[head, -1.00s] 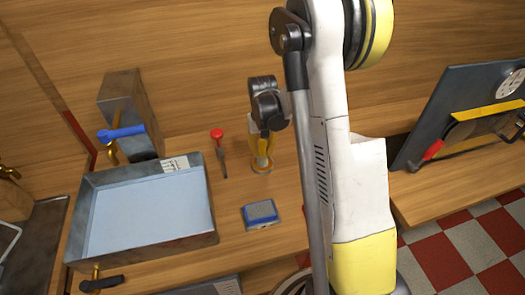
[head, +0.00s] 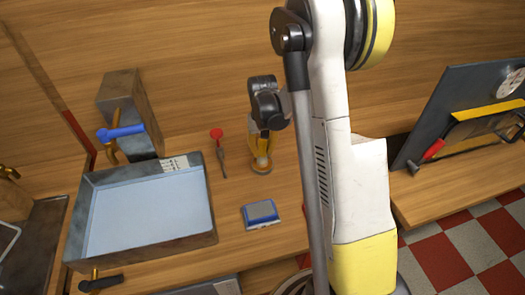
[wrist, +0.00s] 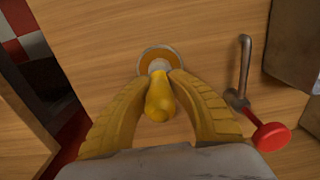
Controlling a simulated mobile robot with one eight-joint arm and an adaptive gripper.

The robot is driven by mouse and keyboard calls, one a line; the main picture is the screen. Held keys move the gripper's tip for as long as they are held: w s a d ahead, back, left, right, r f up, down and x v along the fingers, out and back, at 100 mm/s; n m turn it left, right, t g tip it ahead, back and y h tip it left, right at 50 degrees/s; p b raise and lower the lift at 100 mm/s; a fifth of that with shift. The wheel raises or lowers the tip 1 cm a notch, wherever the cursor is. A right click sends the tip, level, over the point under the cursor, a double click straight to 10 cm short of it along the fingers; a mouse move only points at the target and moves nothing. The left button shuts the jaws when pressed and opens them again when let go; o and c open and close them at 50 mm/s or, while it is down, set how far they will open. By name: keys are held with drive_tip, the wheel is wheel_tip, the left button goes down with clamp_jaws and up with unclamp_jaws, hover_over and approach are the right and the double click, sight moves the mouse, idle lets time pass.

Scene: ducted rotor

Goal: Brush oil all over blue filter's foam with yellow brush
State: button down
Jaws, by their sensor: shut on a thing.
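The blue filter (head: 263,215) lies on the wooden bench, right of the shallow tray; its blue frame surrounds a grey foam face. My gripper (head: 262,135) is above the bench behind the filter, pointing down. In the wrist view my gripper (wrist: 160,88) is shut on the yellow brush (wrist: 160,103), seen along its handle. The brush stands over a small round jar (head: 261,168) with an orange rim, which also shows in the wrist view (wrist: 146,56). The brush's bristle end is hidden, so I cannot tell how deep it sits.
A red-knobbed metal tool (head: 217,134) lies left of the jar. A large grey tray (head: 200,240) with a pale blue inside fills the left. A metal block with a blue-handled tap (head: 122,132) stands behind it. Bare wood lies between jar and filter.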

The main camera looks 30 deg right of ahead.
drive_tip(key=shift+r+p, duration=2.15)
drive_tip(key=shift+r, duration=1.35)
